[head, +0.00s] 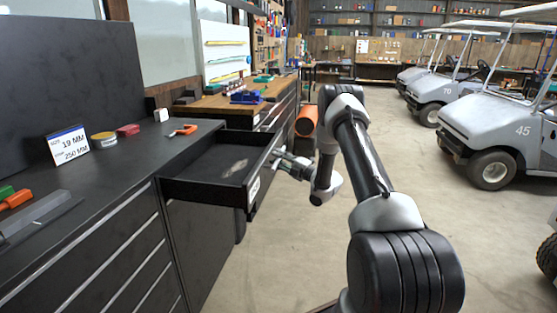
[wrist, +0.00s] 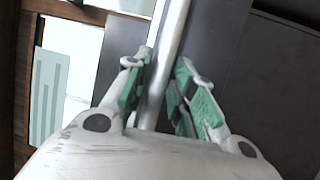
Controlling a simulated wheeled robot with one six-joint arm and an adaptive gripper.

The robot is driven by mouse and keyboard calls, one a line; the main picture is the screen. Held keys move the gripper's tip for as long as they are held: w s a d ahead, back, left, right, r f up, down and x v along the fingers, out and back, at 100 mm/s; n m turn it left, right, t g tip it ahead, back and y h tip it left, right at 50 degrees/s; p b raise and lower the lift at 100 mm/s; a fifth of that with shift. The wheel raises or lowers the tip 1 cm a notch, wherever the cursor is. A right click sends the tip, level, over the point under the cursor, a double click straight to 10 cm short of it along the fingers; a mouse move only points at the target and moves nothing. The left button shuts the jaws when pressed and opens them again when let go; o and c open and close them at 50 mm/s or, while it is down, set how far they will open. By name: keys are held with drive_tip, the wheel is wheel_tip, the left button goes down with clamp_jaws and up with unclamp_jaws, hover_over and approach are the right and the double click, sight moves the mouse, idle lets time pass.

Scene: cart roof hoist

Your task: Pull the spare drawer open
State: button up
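The spare drawer (head: 212,190) is a black drawer at the end of the dark workbench. In the head view it stands pulled well out, with a pale patch on its floor and a white label on its front. My gripper (head: 279,160) is at the outer face of the drawer front. In the wrist view a round metal bar handle (wrist: 170,35) runs between the green finger pads. My gripper also shows there (wrist: 157,95), with its pads close against both sides of the bar. In the head view the handle is mostly hidden by my gripper.
The dark bench top (head: 130,165) carries a size sign (head: 69,145), a yellow-banded roll (head: 103,139) and an orange-handled tool (head: 184,130). A wooden-topped bench (head: 215,104) stands behind. Golf carts (head: 495,125) are parked at right. The floor between is clear.

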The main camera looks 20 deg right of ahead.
drive_tip(key=shift+o, duration=0.2)
drive_tip(key=v, duration=1.2)
